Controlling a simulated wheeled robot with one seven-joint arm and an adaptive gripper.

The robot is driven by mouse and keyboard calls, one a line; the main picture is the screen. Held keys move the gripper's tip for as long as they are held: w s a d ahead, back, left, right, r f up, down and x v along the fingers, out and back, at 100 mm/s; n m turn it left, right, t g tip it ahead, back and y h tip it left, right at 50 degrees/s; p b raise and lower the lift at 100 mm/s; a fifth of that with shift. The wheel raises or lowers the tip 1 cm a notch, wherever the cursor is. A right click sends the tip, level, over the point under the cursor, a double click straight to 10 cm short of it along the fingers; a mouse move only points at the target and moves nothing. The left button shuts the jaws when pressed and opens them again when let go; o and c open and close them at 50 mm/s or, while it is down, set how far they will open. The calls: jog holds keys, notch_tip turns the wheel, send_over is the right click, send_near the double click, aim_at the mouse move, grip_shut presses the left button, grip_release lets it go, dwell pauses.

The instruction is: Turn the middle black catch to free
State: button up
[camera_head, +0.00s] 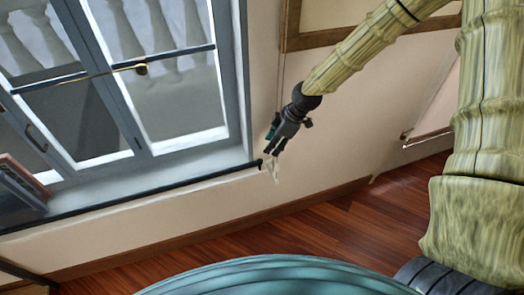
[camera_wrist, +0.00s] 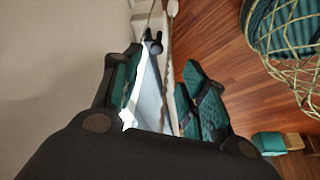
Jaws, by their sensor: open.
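My gripper (camera_head: 273,149) is open and empty, pointing down beside the right end of the window sill. In the wrist view its two teal-padded fingers (camera_wrist: 162,68) stand apart, with a pale strip and a dark rounded knob (camera_wrist: 154,46) showing between and beyond them. In the head view, a small dark piece (camera_head: 257,163) sits at the end of the black sill rail, just left of the fingertips. A small dark fitting (camera_head: 141,69) sits on the window's crossbar. I cannot tell which of these is the middle catch. No contact is visible.
The grey-framed window (camera_head: 140,150) fills the left. The pale wall (camera_head: 350,110) lies behind my arm, with a wooden frame (camera_head: 295,30) above. The reddish wooden floor (camera_head: 330,225) below is open.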

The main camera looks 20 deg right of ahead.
aim_at(260, 160)
jog(key=shift+w+p+x, duration=0.15)
jog(key=shift+p+x, duration=0.25)
jog(key=shift+x, duration=2.15)
jog(key=shift+w+p+x, duration=0.1)
jog(key=shift+p+x, duration=0.3)
jog(key=shift+x, duration=2.1)
grip_shut()
